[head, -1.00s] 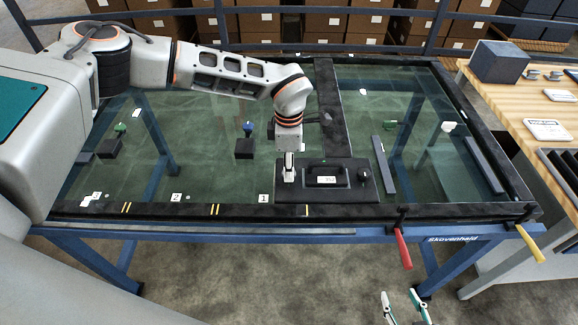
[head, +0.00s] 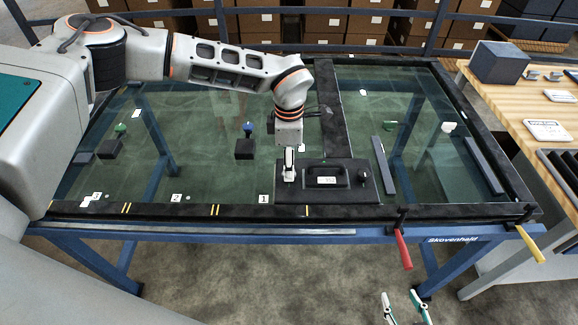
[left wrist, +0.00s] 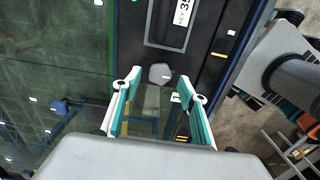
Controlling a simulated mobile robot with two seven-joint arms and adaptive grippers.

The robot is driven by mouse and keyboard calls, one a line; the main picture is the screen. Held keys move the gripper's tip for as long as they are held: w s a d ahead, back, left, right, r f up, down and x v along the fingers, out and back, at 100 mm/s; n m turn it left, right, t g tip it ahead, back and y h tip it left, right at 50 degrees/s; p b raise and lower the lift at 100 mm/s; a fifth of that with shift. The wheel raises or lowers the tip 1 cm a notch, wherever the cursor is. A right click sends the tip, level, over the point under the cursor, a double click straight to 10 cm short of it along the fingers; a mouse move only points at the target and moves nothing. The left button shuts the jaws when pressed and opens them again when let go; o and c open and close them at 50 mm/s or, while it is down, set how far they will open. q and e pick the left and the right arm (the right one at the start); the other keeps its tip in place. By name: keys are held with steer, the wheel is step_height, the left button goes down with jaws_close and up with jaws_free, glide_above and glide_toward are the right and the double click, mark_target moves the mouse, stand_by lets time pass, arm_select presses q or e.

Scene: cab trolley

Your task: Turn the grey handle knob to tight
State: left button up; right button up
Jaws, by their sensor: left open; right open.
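A black carrier (head: 325,193) with a raised handle and a white label lies flat at the front of the glass table. A small grey knob (left wrist: 160,74) shows on it in the left wrist view, just ahead of and between my left fingers. My left gripper (head: 289,168) points down over the carrier's left end; it is open in the left wrist view (left wrist: 160,97), with a teal finger on each side. In the head view the gripper hides the grey knob. A dark round knob (head: 363,174) is on the carrier's right end. My right gripper (head: 400,295) is open and empty at the bottom edge.
Two dark blocks with a green top (head: 121,128) and a blue top (head: 248,128) stand left on the glass table (head: 200,170). A red lever (head: 402,248) and a yellow lever (head: 530,243) hang at the front edge. A wooden bench (head: 535,85) adjoins at right.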

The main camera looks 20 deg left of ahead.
arm_select(q)
step_height(320, 180, up, 10)
stand_by(0.4)
stand_by(0.4)
